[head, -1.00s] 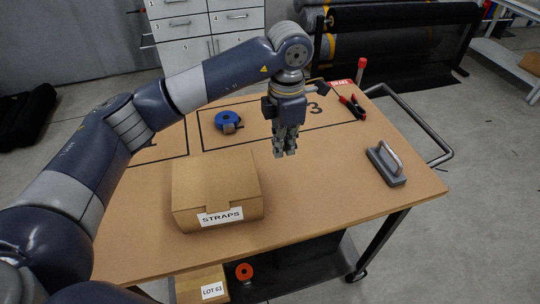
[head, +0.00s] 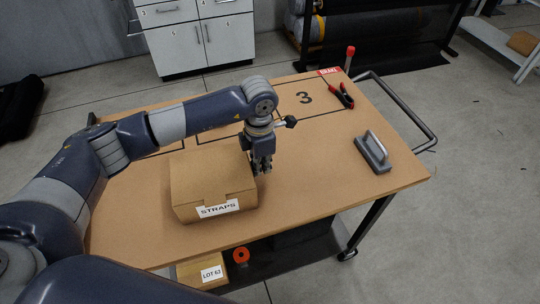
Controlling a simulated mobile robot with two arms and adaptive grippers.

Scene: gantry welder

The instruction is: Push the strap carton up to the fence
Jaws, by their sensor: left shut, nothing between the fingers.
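The strap carton (head: 211,182) is a closed brown cardboard box with a white STRAPS label. It sits flat on the brown tabletop, left of the middle in the head view. My left gripper (head: 262,170) points down, shut and empty, close beside the carton's right side near its back corner. I cannot tell whether the fingers touch the box. I cannot clearly make out a fence; a small dark upright piece (head: 92,118) shows at the table's far left corner, and my left arm covers much of that side. My right gripper is out of view.
A grey handled block (head: 374,153) and a red-and-black clamp (head: 343,96) lie on the right of the table (head: 310,190). A red-topped post (head: 349,58) stands at the back edge. A LOT 63 carton (head: 204,272) and an orange roll (head: 241,255) are below. The front right tabletop is clear.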

